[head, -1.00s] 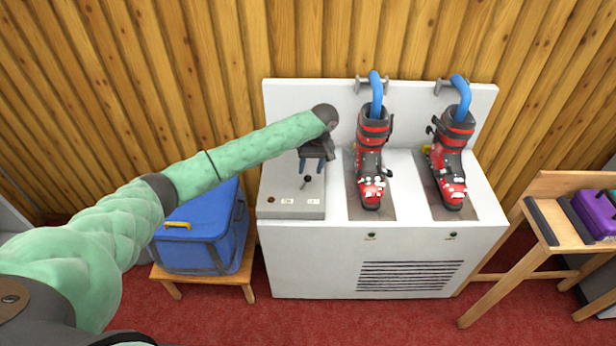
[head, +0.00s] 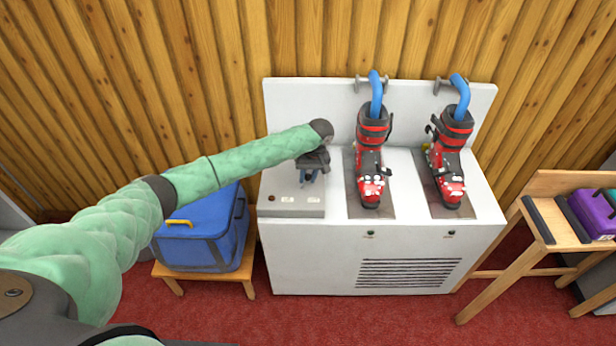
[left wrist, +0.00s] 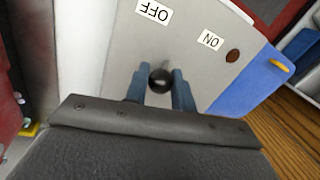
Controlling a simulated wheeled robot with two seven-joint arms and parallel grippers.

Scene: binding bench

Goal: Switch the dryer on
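The dryer (head: 300,255) is a white cabinet with a grey control box (head: 290,212) at its left end. In the left wrist view, a black-knobbed lever (left wrist: 160,80) stands on this box, near an OFF label (left wrist: 152,12) and an ON label (left wrist: 211,41). My left gripper (head: 310,178) is over the box. Its two blue fingers (left wrist: 159,92) are apart, one on each side of the knob, with little gap. The head view hides the lever behind the gripper. A dark red-brown lamp (left wrist: 232,56) sits beside ON and looks unlit. My right gripper is not in view.
Two red-and-black ski boots, a left one (head: 371,165) and a right one (head: 449,165), stand on the dryer under blue tubes. A blue cooler bag (head: 205,232) sits on a wooden stool at left.

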